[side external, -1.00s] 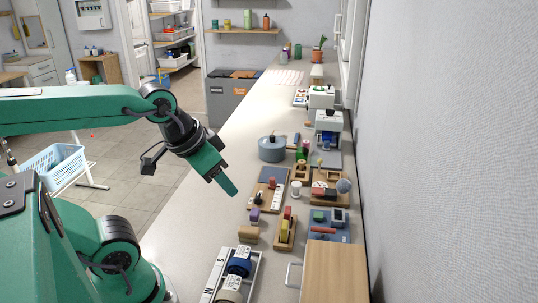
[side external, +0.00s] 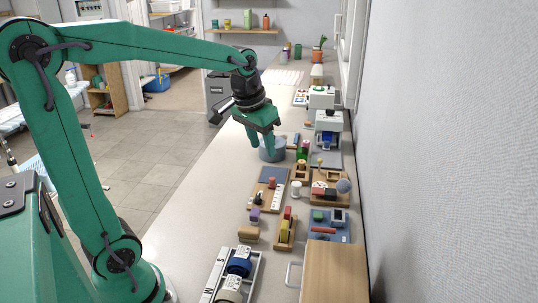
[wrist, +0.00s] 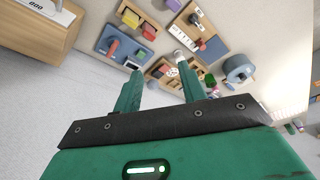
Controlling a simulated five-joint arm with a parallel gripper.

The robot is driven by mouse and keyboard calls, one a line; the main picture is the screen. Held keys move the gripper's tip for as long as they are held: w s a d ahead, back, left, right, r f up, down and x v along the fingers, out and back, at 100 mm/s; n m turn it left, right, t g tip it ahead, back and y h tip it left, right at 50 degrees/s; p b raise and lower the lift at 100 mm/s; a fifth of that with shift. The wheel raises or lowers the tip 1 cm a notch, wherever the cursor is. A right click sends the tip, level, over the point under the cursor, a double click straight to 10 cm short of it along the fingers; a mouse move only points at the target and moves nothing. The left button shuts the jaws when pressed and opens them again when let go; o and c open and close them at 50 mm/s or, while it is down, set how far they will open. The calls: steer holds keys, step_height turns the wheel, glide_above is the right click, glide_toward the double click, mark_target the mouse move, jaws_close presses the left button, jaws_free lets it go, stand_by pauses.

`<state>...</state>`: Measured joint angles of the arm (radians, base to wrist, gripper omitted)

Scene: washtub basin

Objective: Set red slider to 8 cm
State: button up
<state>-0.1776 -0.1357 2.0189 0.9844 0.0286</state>
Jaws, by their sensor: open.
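A wooden board with a blue pad and a white scale strip (side external: 279,198) lies mid-counter in the side view. A small red block (side external: 272,183), which looks like the red slider, sits by the strip. The board shows in the wrist view too, with the strip (wrist: 183,40) and a reddish block (wrist: 202,45). The scale marks are too small to read. My gripper (side external: 262,148) is open and empty, pointing down above the counter, and overlaps the pot in the side view. In the wrist view its fingers (wrist: 160,72) are apart with nothing between them.
A blue-grey pot (side external: 272,153) stands beyond the board. Purple (side external: 254,214) and yellow (side external: 285,228) blocks sit nearer. A wooden box (side external: 335,272) is at the front right, beside the wall. The counter left of the board is clear.

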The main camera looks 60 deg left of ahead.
steer(key=w+a+f+n+g, duration=0.1)
steer(key=w+a+f+g, duration=0.1)
steer(key=w+a+f, duration=0.5)
steer(key=n+g, duration=0.1)
glide_toward(272, 178)
steer(key=shift+a+f+h, duration=0.1)
steer(key=shift+f+h, duration=0.05)
steer(key=shift+h, duration=0.15)
steer(key=shift+w+a+f, duration=0.15)
steer(key=shift+f, duration=0.1)
steer(key=shift+f, duration=3.9)
jaws_close()
